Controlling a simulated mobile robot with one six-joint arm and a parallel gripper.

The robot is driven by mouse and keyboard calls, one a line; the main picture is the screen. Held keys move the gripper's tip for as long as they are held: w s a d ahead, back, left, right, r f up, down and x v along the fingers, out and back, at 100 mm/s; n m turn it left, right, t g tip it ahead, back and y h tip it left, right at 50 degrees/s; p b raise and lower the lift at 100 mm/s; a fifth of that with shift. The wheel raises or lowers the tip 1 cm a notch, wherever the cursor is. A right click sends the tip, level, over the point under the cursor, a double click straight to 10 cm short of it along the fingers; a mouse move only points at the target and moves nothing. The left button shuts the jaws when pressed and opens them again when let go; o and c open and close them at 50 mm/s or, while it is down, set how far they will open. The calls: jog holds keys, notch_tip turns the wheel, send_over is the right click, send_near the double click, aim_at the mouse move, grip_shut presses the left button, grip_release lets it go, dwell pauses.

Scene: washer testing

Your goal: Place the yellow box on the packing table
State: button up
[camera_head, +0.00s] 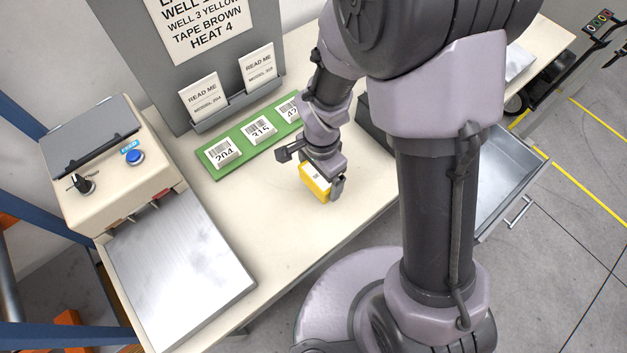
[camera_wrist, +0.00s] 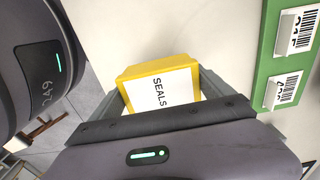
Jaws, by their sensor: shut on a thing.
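The yellow box (camera_head: 315,182) is held in my gripper (camera_head: 318,174) over the cream packing table (camera_head: 285,230). The gripper is shut on the box. I cannot tell whether the underside of the box touches the table, as its base is not clearly seen.
A green strip (camera_head: 222,170) with numbered barcode cards lies behind the box. At left stand a sealing machine (camera_head: 110,165) with a blue button and a metal plate (camera_head: 180,265). An open drawer (camera_head: 505,180) juts out at right. The table's front left is clear.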

aim_at(313, 181)
jog(key=shift+w+a+f+b, duration=0.35)
jog(key=shift+w+a+f, duration=0.15)
jog(key=shift+a, duration=0.25)
notch_tip(313, 181, down, 3)
jog(key=shift+b, duration=0.75)
jog(key=shift+r, duration=0.2)
jog(key=shift+f, duration=0.15)
